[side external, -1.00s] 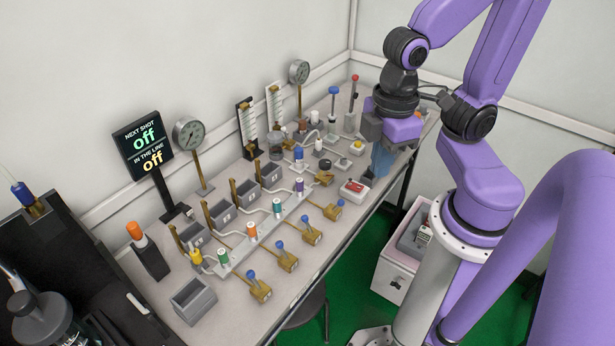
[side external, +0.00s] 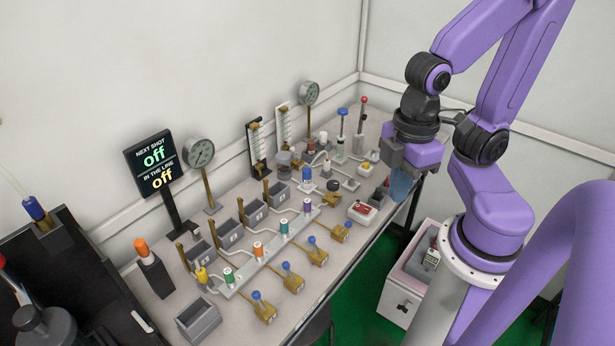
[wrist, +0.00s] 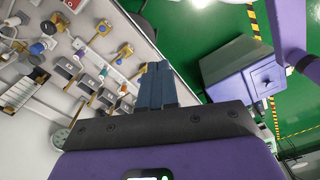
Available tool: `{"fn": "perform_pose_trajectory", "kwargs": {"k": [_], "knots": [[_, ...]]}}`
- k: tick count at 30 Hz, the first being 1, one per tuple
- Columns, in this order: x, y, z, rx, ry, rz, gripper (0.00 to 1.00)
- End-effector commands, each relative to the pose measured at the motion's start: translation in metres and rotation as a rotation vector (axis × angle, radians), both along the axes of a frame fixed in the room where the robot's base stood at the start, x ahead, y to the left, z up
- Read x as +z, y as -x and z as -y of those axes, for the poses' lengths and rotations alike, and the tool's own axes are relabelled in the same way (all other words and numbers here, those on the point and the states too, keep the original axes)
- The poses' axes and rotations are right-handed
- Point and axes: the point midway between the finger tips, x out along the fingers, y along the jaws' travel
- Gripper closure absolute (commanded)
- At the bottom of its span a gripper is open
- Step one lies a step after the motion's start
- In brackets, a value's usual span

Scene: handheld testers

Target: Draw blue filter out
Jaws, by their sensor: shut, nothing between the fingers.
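A cartridge with a blue top and white lower part (side external: 307,178) stands upright on the bench, behind the row of coloured cartridges. It may be the blue filter; a second blue-topped piece (side external: 34,208) sits at the dark case on the far left. My gripper (side external: 401,186) hangs over the bench's front edge, to the right of the blue cartridge and well apart from it. Its blue fingers, also in the wrist view (wrist: 157,85), are together and empty.
Yellow, green, orange, teal and purple (side external: 307,205) cartridges stand along a rail, with brass valves in front. A box with a red top (side external: 362,211) lies between the cartridges and my gripper. Gauges and a display (side external: 150,157) stand behind. A white cabinet (side external: 408,290) is below.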

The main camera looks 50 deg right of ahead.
Motion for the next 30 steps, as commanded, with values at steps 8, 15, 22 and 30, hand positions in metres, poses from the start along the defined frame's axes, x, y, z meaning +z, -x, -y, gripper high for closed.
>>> {"fn": "perform_pose_trajectory", "kwargs": {"k": [8, 15, 22, 30], "knots": [[0.000, 0.000, 0.000, 0.000, 0.000, 0.000, 1.00], [0.000, 0.000, 0.000, 0.000, 0.000, 0.000, 0.87], [0.002, -0.030, -0.010, 0.053, 0.006, 0.002, 0.42], [-0.002, -0.133, -0.012, 0.241, 0.020, 0.003, 0.42]]}}
